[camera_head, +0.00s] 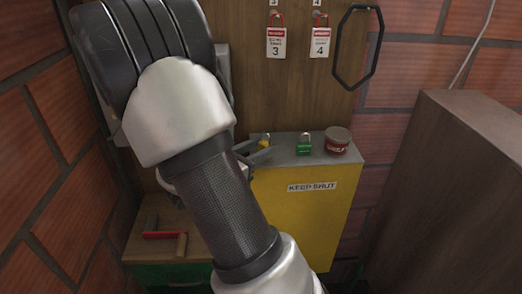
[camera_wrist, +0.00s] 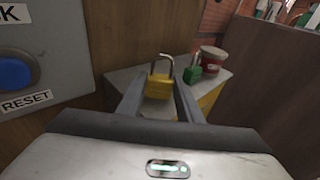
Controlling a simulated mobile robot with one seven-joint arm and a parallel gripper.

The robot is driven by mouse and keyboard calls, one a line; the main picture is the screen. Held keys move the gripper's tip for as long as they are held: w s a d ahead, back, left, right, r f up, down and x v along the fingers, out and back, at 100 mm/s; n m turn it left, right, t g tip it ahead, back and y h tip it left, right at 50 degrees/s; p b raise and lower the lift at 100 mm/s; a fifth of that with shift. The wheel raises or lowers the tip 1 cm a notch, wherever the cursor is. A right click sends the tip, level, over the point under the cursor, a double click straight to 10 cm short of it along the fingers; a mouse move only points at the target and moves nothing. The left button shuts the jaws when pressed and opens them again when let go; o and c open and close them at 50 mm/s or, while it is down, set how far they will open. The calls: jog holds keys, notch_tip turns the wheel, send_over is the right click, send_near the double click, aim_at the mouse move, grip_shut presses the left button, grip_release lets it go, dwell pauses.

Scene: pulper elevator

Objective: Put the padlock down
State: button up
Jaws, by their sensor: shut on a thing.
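My gripper (camera_head: 257,151) is at the left end of the top of the yellow cabinet (camera_head: 300,221), which is labelled KEEP SHUT. In the wrist view my gripper (camera_wrist: 158,103) is shut on a yellow padlock (camera_wrist: 160,88), with a finger on either side of its body. The padlock is upright with its grey shackle up; it shows partly in the head view (camera_head: 264,142). I cannot tell whether its base touches the cabinet top. A green padlock (camera_head: 304,146) stands on the top to the right, apart from my gripper.
A red can (camera_head: 338,140) stands right of the green padlock. Tags 3 (camera_head: 276,42) and 4 (camera_head: 320,42) hang on the wooden board behind. A red-handled tool (camera_head: 164,235) lies on a lower wooden surface at left. A panel with a blue RESET button (camera_wrist: 15,73) is at left.

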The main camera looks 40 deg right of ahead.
jog(key=shift+f, duration=0.35)
jog(key=shift+f, duration=0.15)
jog(key=o, duration=1.1)
